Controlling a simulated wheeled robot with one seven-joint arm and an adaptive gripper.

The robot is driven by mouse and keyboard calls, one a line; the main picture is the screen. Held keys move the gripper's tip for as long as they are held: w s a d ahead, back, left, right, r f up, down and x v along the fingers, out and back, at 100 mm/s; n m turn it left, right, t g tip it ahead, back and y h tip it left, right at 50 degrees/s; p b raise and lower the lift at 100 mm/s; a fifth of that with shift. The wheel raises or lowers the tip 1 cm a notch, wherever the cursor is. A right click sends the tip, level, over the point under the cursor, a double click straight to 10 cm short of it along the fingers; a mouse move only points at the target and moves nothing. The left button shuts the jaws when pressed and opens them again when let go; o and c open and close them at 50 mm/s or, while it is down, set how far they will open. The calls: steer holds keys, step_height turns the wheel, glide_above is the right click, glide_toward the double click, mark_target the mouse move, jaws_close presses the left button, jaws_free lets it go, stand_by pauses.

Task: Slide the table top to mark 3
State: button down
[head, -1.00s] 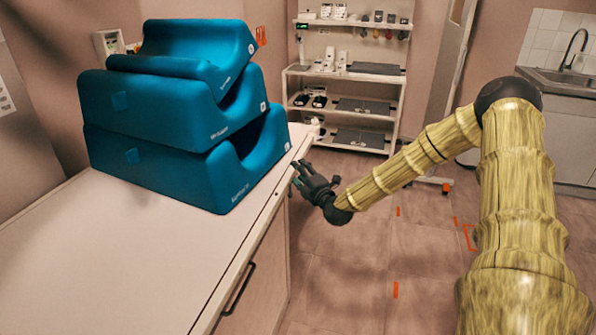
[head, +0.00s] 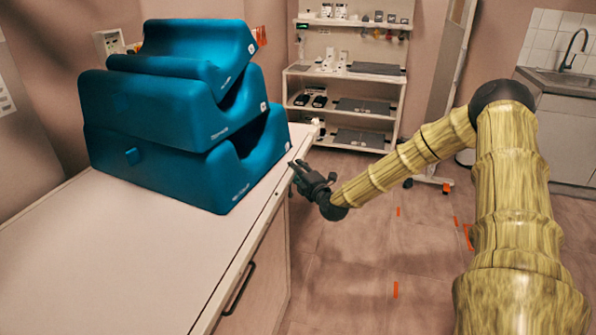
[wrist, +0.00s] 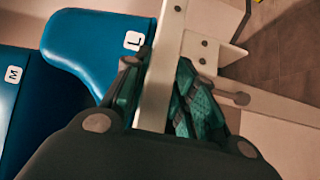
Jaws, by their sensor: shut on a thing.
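The table top (head: 110,265) is a long pale slab running from the lower left to the far middle in the head view. My gripper (head: 298,168) is at its right edge near the far end. In the wrist view my gripper (wrist: 157,78) has a dark green finger on each side of the table top's pale edge strip (wrist: 160,62) and is shut on it. Orange marks (head: 395,290) lie on the floor right of the table. No number can be read on them, so I cannot tell which is mark 3.
Stacked blue cushions (head: 165,125) stand on the table top, close to my gripper; one shows an L label in the wrist view (wrist: 95,45). A dark handle (head: 238,290) is on the table's side. Shelves (head: 345,100) stand behind. Floor to the right is mostly clear.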

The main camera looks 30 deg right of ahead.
steer(key=shift+s+a+f+p, duration=0.25)
steer(key=shift+s+a, duration=0.2)
steer(key=shift+a, duration=0.15)
steer(key=shift+s+a+f+p, duration=0.15)
steer(key=shift+s+a+f, duration=0.1)
steer(key=shift+s+a, duration=0.25)
steer(key=shift+w+d+r, duration=0.1)
steer(key=shift+d+r, duration=0.15)
steer(key=shift+r, duration=0.05)
steer(key=c, duration=1.2)
jaws_free()
steer(key=shift+w+d, duration=0.1)
steer(key=shift+o, duration=0.2)
steer(key=shift+r, duration=0.1)
steer(key=s, duration=1.2)
steer(key=shift+a, duration=0.45)
